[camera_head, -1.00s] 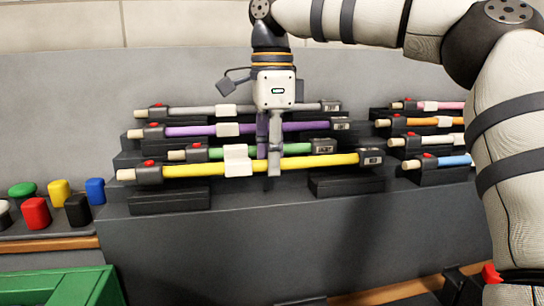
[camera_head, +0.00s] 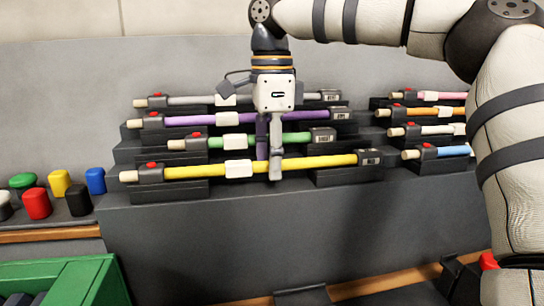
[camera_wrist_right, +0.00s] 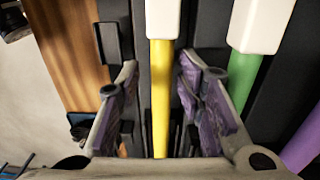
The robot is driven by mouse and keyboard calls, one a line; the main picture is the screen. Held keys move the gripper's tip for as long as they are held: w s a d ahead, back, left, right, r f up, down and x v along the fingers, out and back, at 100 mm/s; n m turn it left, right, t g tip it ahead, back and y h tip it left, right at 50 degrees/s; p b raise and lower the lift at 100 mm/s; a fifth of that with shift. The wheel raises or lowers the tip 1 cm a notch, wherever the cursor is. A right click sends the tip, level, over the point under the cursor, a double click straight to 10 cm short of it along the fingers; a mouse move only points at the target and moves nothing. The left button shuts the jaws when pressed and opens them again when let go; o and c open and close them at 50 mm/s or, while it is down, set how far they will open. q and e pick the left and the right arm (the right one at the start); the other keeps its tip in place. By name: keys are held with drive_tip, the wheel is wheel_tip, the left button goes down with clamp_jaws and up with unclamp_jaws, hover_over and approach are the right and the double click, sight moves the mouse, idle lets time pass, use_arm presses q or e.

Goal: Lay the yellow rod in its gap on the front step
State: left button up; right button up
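The yellow rod (camera_head: 320,163) lies along the front step, over the left dark block (camera_head: 170,192) and the right dark block (camera_head: 348,178). It appears to rest on them, though exact seating is hard to tell. It has a white sleeve (camera_head: 238,168) and dark end pieces. My right gripper (camera_head: 268,168) points down around the rod's middle, just right of the sleeve. In the right wrist view its fingers (camera_wrist_right: 158,80) stand open on both sides of the yellow rod (camera_wrist_right: 160,95), with clearance visible on each side. My left gripper is out of view.
Green (camera_head: 290,139), purple (camera_head: 200,120) and grey (camera_head: 190,100) rods lie on the steps behind. More rods, such as the blue one (camera_head: 452,151), lie to the right. Coloured caps (camera_head: 60,183) stand at left above a green crate (camera_head: 60,282).

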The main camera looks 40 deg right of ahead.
drive_tip(key=shift+w+d, duration=0.1)
wheel_tip(320, 180, up, 12)
idle(0.5)
